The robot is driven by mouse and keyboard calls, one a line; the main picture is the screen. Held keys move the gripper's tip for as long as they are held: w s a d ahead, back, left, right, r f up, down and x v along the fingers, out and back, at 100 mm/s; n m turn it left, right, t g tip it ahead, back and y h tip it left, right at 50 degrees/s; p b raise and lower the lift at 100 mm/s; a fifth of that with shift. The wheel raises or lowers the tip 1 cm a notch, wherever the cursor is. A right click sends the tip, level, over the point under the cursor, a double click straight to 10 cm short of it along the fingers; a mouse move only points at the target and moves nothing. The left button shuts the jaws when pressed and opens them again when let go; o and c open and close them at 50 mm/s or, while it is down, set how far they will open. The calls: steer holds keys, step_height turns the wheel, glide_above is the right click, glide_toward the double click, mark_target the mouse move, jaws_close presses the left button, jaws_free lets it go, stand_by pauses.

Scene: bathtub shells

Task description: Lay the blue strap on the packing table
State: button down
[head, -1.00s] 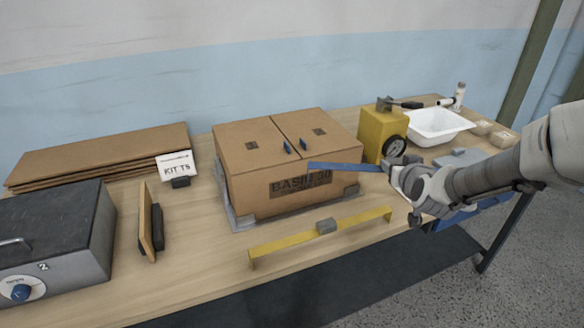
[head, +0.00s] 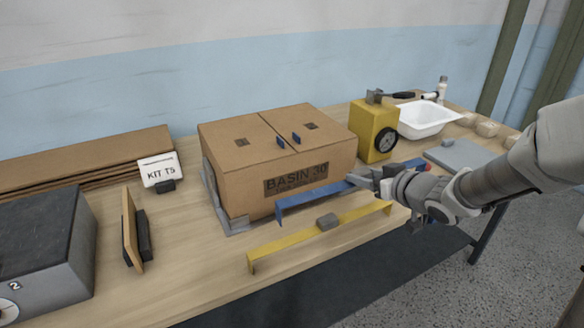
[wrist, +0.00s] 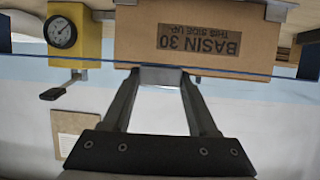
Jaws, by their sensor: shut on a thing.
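The blue strap (head: 312,199) is a long thin bar with a bent-down end. It hangs level in front of the carton, above the yellow strap. My gripper (head: 364,181) is shut on its grey middle block; the wrist view shows the fingers (wrist: 160,82) on that block and the strap (wrist: 235,74) reaching out both ways. In the head view my gripper and arm hide much of the strap's right half. The packing table (head: 190,265) is a light wood top along the wall. I see no contact between strap and table.
The carton (head: 240,185), marked BASIN 30, stands behind the strap. A yellow strap (head: 285,238) lies along the table's front. A yellow device with a dial (head: 370,115), a white basin (head: 428,118) and a grey plate (head: 460,154) are at right. Bare table lies front left.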

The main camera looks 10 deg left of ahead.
steer(key=shift+w+a+f+b, duration=0.35)
steer(key=shift+a+f+b, duration=1.05)
steer(key=shift+a+f, duration=0.55)
steer(key=shift+w+a+f+b, duration=0.4)
steer(key=shift+a+f+b, duration=1.05)
steer(key=shift+a+f, duration=0.5)
steer(key=shift+w+a+f+b, duration=0.35)
steer(key=shift+a+f+b, duration=1.05)
steer(key=shift+a+f, duration=0.55)
steer(key=shift+f, duration=0.25)
steer(key=shift+c, duration=0.9)
jaws_free()
steer(key=shift+r, duration=0.2)
